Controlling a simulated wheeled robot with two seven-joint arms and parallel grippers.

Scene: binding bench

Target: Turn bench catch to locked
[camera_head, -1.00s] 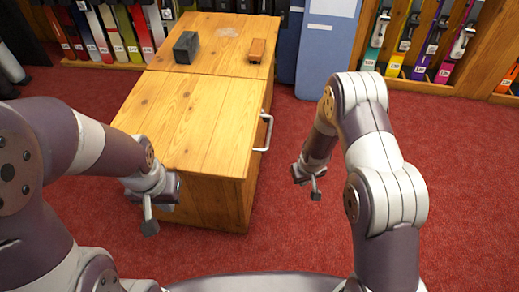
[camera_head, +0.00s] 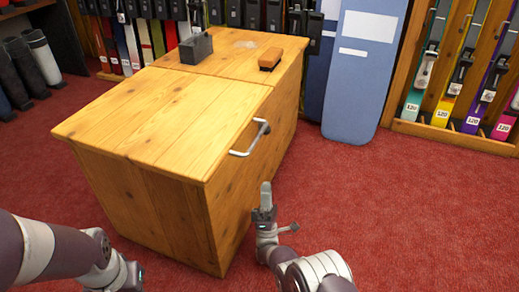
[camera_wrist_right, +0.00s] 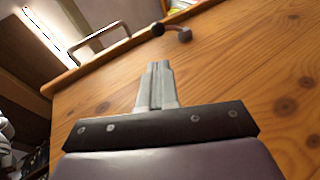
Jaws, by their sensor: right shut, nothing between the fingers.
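The bench catch (camera_wrist_right: 172,32) shows in the right wrist view as a small grey lever with a dark rounded end, on the wooden bench face. I cannot make it out in the head view, and its exact setting is unclear. The wooden bench (camera_head: 150,115) stands left of centre in the head view. My right gripper (camera_head: 266,188) points upward beside the bench's right side, shut and empty. In the right wrist view its fingertips (camera_wrist_right: 159,66) are below the catch, apparently apart from it. My left gripper (camera_head: 128,275) is low at the left, its fingers not visible.
A metal bar handle (camera_head: 250,138) juts from the bench's right side. It also shows in the right wrist view (camera_wrist_right: 98,36). A grey block (camera_head: 196,48) and a brown brush-like block (camera_head: 270,59) lie on the bench top. Red carpet right of the bench is clear.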

